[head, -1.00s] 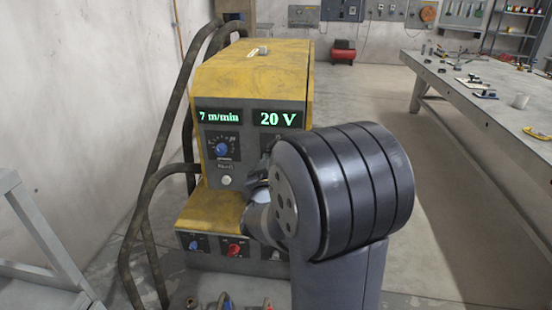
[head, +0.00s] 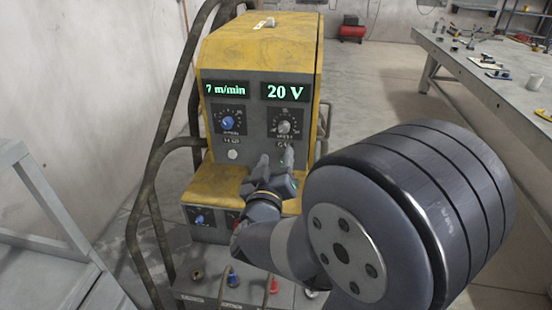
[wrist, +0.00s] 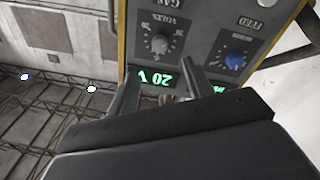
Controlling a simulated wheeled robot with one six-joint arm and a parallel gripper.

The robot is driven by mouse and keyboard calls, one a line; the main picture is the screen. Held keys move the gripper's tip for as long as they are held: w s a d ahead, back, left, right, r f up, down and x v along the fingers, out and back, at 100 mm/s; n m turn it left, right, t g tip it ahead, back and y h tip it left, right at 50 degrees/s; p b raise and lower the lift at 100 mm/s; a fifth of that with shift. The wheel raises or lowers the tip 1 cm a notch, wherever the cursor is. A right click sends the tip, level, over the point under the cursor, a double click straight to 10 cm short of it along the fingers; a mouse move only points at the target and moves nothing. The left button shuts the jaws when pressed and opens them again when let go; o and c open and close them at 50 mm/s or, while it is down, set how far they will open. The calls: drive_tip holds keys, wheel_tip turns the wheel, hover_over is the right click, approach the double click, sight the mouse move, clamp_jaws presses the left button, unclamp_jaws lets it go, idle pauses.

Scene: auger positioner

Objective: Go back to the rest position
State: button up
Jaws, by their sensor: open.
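My gripper (head: 275,162) is open and empty in the head view, in front of the yellow and grey welding machine (head: 258,48), just below its grey volts knob (head: 284,127). The wrist view shows the panel upside down, with my gripper (wrist: 160,88) apart from the volts knob (wrist: 160,43) and the blue feed knob (wrist: 235,62). The blue knob also shows in the head view (head: 227,123). The left display (head: 226,89) reads 7 m/min and the right display (head: 286,91) reads 20 V. My arm hides part of the machine's lower right.
A grey metal frame (head: 40,215) stands at the left, near the machine's dark side tubes (head: 150,205). A long workbench (head: 490,85) with tools is at the right. A red compressor (head: 352,32) sits by the back wall. Open floor lies between machine and bench.

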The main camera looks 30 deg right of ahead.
sight(283, 130)
drive_tip(key=shift+w, duration=0.1)
drive_tip(key=p+x, duration=0.1)
drive_tip(key=x, duration=0.9)
drive_tip(key=shift+w+d, duration=0.2)
drive_tip(key=shift+d, duration=0.1)
